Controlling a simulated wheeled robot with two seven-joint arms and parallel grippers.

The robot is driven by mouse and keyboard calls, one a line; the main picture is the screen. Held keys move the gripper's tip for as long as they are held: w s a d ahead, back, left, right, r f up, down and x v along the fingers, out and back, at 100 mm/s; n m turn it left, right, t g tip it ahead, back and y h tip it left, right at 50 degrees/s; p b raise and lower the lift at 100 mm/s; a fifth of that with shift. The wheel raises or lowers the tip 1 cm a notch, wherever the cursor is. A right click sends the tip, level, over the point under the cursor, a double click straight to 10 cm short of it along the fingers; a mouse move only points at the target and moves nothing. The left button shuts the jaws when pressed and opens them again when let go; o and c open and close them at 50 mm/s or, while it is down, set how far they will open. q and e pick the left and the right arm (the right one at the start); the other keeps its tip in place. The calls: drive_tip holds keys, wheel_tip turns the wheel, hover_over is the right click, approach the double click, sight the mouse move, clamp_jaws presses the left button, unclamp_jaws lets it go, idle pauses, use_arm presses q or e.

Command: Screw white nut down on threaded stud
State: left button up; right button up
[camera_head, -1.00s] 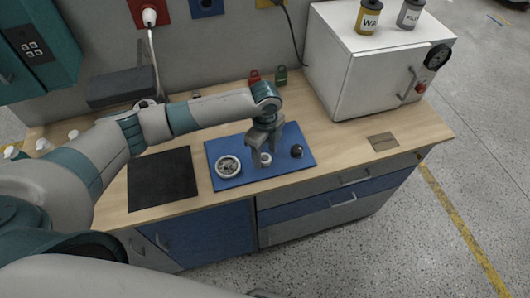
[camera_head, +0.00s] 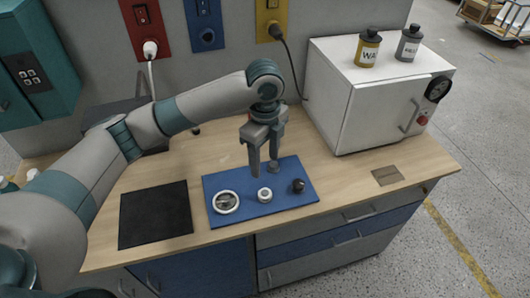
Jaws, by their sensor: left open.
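A small white ring-shaped nut (camera_head: 265,194) is at the middle of the blue mat (camera_head: 282,207). I cannot tell whether it sits around a threaded stud, as no stud shows clearly. My left gripper (camera_head: 264,169) points down with its two fingers apart and empty, behind and above the nut, not touching it. A small grey round piece (camera_head: 274,167) shows at the right fingertip; I cannot tell whether it is a separate thing on the mat. My right gripper is not in view.
A larger white ring-shaped part (camera_head: 226,202) lies at the mat's left, and a dark knob (camera_head: 298,185) at its right. A black pad (camera_head: 155,215) lies left of the mat. A white oven-like box (camera_head: 375,98) stands at the back right. Wooden bench right of the mat is mostly clear.

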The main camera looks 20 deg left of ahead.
use_arm(q)
wheel_tip(320, 180, up, 4)
drive_tip(key=shift+r+b, duration=0.1)
drive_tip(key=shift+b, duration=0.35)
